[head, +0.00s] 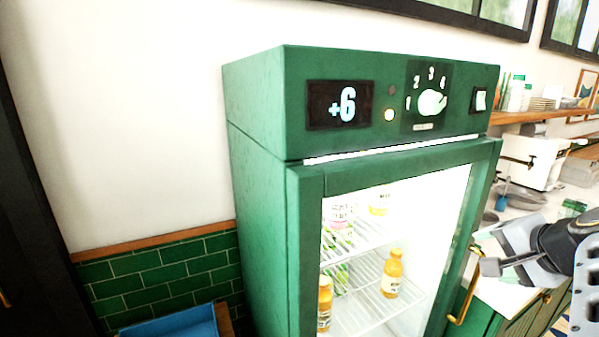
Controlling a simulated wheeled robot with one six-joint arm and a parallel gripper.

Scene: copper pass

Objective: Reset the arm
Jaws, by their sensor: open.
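My gripper (492,256) is at the right edge of the head view, at the end of my arm. Its jaws are open, with nothing seen between them. It is in front of the right side of a green glass-door fridge (255,150), close to the brass door handle (463,290). I cannot tell whether it touches the handle. The fridge door looks shut.
Orange bottles (391,275) stand on wire shelves inside the lit fridge. A counter with a white machine (533,160) is behind my gripper at right, under a wooden shelf (540,117). A blue tray (172,326) is at lower left. A dark upright (35,200) borders the left.

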